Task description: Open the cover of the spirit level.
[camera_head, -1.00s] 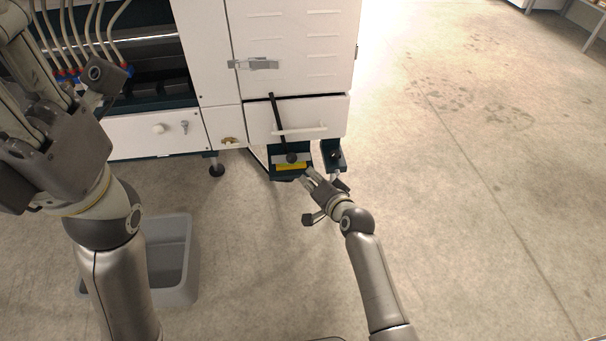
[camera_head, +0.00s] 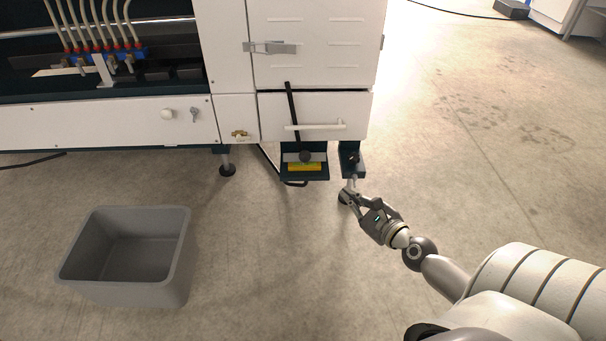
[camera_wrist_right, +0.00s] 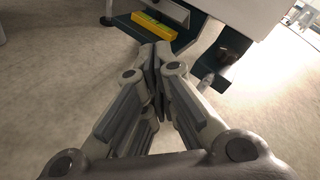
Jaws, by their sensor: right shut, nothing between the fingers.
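The yellow spirit level (camera_head: 306,167) lies on a dark green bracket (camera_head: 318,177) low at the front of the white machine. A grey strip lies along its back edge; I cannot make out the cover clearly. The level also shows at the top of the right wrist view (camera_wrist_right: 155,26). My right gripper (camera_head: 347,194) is below and to the right of the level, apart from it, near a second dark bracket. Its fingers (camera_wrist_right: 157,62) are shut and empty in the right wrist view. My left gripper is out of view.
A second dark green bracket (camera_head: 352,166) stands to the right. A grey bin (camera_head: 175,260) sits on the floor at left.

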